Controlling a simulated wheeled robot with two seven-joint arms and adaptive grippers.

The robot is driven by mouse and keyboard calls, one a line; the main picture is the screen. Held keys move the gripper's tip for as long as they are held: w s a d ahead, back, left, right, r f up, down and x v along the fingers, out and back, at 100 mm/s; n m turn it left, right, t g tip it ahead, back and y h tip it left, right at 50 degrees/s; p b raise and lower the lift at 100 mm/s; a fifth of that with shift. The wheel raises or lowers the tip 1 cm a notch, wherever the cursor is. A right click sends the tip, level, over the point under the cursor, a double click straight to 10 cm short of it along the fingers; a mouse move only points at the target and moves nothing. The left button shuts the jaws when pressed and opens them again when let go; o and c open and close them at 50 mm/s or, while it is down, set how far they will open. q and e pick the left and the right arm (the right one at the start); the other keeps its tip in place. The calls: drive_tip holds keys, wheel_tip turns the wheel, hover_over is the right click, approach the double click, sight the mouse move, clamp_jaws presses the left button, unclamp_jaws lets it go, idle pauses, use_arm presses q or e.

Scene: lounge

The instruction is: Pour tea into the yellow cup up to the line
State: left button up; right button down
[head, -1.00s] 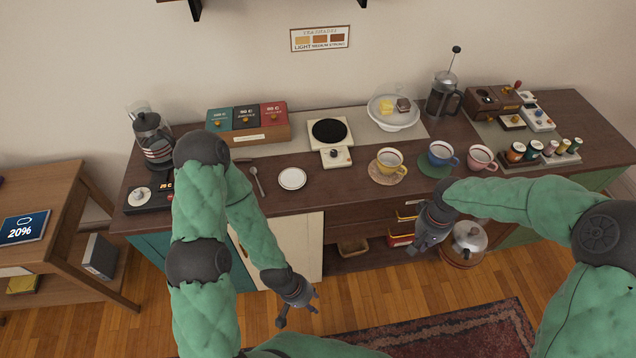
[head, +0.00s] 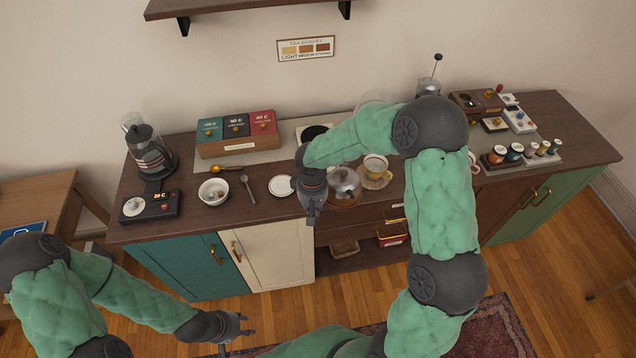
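The yellow cup (head: 376,166) stands upright on a round tan coaster (head: 373,183), partly beside my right arm. A glass teapot (head: 345,184) with a metal lid and amber tea low in it is just left of the cup, in front of the counter's edge area. My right gripper (head: 312,207) is at the teapot's left side and appears shut on its handle; the fingers are partly hidden. The line in the cup and its fill level are too small to tell. My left gripper (head: 233,331) is open and empty, low in front of the cabinet.
A white saucer (head: 281,186), a white bowl (head: 213,192) and a spoon (head: 247,188) lie left of the teapot. A kettle (head: 150,150) stands at the far left. My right arm hides the blue cup and most of the pink cup (head: 474,161).

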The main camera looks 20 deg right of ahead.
drive_tip(key=shift+n, duration=0.8)
drive_tip(key=d+r+p, duration=0.1)
drive_tip(key=w+d+r+p, duration=0.1)
drive_tip(key=p, duration=0.1)
drive_tip(key=d+r+p, duration=0.1)
drive_tip(key=r, duration=0.1)
drive_tip(key=shift+w+d+p, duration=0.25)
drive_tip(key=shift+w+p, duration=0.05)
drive_tip(key=shift+w, duration=0.1)
drive_tip(key=shift+w+d+r+p, duration=0.15)
drive_tip(key=shift+d+p, duration=0.35)
drive_tip(key=shift+d, duration=0.05)
use_arm(q)
wheel_tip(320, 180, up, 7)
drive_tip(key=shift+a, duration=0.15)
drive_tip(key=shift+w+d+f+b, duration=0.2)
drive_tip(key=shift+w+f+b, duration=0.1)
drive_tip(key=shift+f+b, duration=0.15)
drive_tip(key=shift+w+d+f+b, duration=0.2)
drive_tip(key=shift+w+f+b, duration=0.1)
drive_tip(key=shift+f+b, duration=0.15)
use_arm(e)
drive_tip(key=shift+a+f, duration=0.1)
drive_tip(key=shift+f, duration=1.95)
